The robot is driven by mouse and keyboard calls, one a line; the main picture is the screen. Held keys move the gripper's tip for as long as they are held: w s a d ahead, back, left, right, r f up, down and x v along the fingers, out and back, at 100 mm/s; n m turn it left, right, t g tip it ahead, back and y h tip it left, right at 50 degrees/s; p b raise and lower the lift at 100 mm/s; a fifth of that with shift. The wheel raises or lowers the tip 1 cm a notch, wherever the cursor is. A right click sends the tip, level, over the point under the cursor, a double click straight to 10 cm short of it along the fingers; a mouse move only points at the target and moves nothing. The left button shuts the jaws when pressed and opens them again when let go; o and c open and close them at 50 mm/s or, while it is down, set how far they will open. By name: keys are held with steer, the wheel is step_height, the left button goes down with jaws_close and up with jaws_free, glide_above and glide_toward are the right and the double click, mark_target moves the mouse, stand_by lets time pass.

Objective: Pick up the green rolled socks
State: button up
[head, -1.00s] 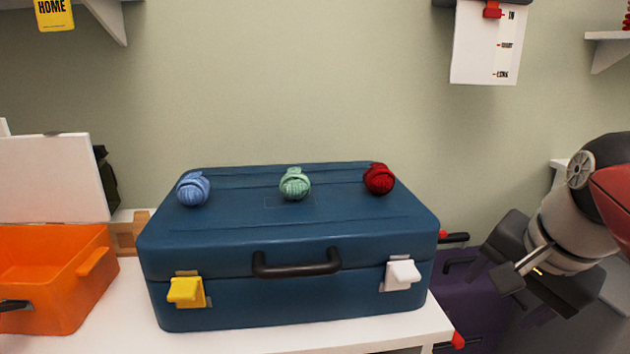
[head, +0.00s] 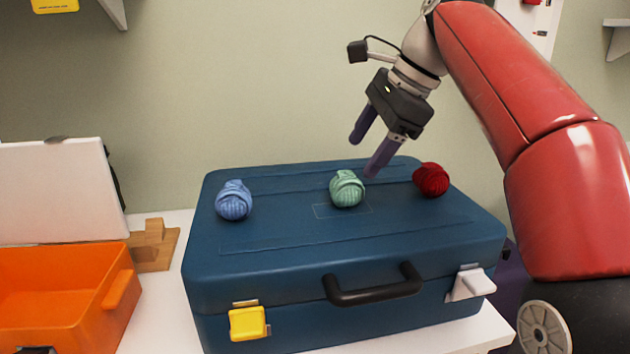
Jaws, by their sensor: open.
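The green rolled socks (head: 347,189) sit on the lid of the closed blue suitcase (head: 290,268), between the blue rolled socks (head: 234,200) and the red rolled socks (head: 431,180). My gripper (head: 364,156) is open and empty, its two purple fingers pointing down and to the left. It appears above and slightly behind the green socks. One fingertip shows close to their upper right side; I cannot tell whether it touches.
The suitcase has a black handle (head: 373,287), a yellow latch (head: 248,323) and a white latch (head: 471,284). An orange bin (head: 64,300) stands at the left. A wooden piece (head: 152,246) lies behind it. The space above the lid's left half is clear.

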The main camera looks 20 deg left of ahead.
mark_target(352, 175)
steer(key=b+x, duration=0.1)
steer(key=x, duration=0.2)
steer(key=b+x, duration=0.1)
steer(key=x, duration=0.3)
steer(key=shift+d+f+b, duration=0.1)
steer(key=shift+f+b, duration=0.3)
steer(key=shift+r, duration=0.1)
steer(key=c, duration=0.6)
